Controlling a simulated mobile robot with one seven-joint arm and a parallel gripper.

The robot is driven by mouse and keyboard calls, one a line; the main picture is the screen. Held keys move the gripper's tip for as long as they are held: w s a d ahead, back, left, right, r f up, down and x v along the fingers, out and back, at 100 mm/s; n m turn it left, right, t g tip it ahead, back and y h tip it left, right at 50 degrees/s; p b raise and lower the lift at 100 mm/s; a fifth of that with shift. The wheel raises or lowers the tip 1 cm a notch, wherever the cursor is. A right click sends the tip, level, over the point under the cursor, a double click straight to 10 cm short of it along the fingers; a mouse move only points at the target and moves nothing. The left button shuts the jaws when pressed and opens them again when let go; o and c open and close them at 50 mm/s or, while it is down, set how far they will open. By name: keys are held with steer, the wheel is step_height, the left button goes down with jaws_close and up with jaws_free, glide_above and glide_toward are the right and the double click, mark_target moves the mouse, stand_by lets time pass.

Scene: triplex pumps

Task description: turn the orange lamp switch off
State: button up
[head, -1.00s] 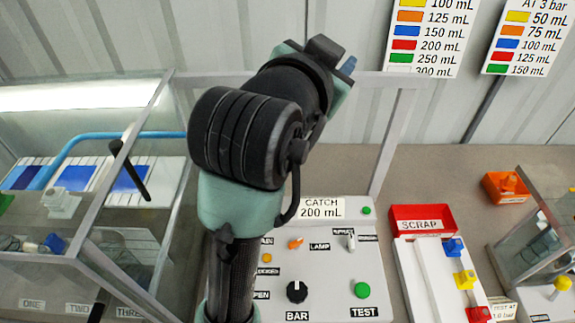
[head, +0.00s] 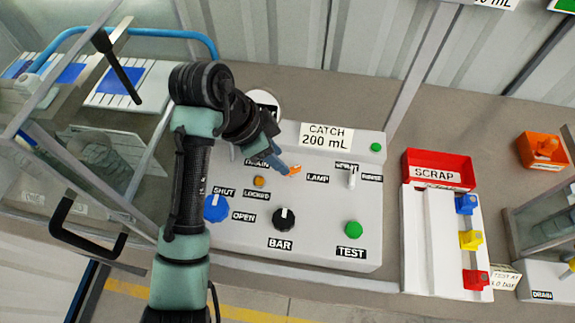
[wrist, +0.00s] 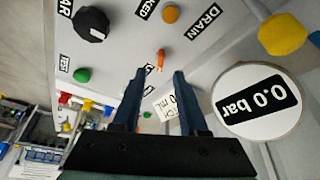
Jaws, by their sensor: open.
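The orange lamp switch (head: 295,170) is a small lever on the grey control panel (head: 330,220), left of the LAMP label (head: 318,178). In the wrist view the orange switch (wrist: 161,58) stands just beyond the fingertips, roughly in line with the gap between them. My gripper (head: 280,164) is open and empty, close to the switch on its left side in the head view. The two blue fingers (wrist: 159,75) are apart in the wrist view. Whether a finger touches the switch I cannot tell.
Near the switch are a black BAR knob (head: 284,219), an orange LOCKED button (head: 259,182), a blue SHUT/OPEN knob (head: 216,208), a white toggle (head: 352,177) and a green TEST button (head: 353,229). A gauge (wrist: 262,100) reads 0.0 bar. A red SCRAP tray (head: 438,169) stands right.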

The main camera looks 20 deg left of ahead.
mark_target(292, 171)
steer(key=shift+x, duration=2.75)
jaws_close()
